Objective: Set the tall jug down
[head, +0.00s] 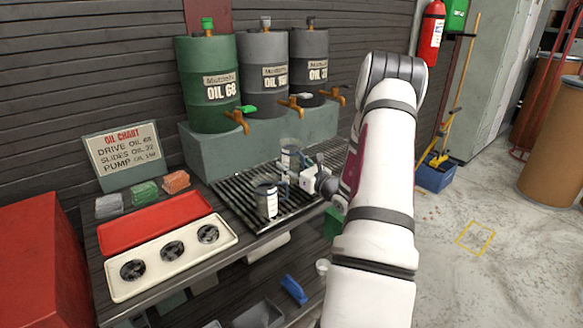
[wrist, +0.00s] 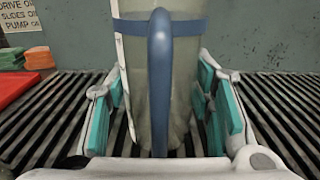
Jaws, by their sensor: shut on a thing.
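The tall jug (head: 291,158) is clear, with a pale label and a blue band and handle. It is upright over the slatted drip grille (head: 236,197), near the front of the oil drums. In the wrist view the jug (wrist: 183,70) fills the middle, its blue handle (wrist: 160,80) facing me. My gripper (head: 308,182) is shut on the jug, with teal pads (wrist: 160,105) on both sides of it. The jug's base is close to the slats; I cannot tell whether it touches them. Its top is cut off in the wrist view.
A shorter jug (head: 266,200) with a white label stands on the grille, nearer the front. Green (head: 208,85) and grey drums with taps overhang the back. A red tray (head: 155,221), a cream three-dish tray (head: 172,257) and coloured cloths lie left. Bare slats flank the held jug.

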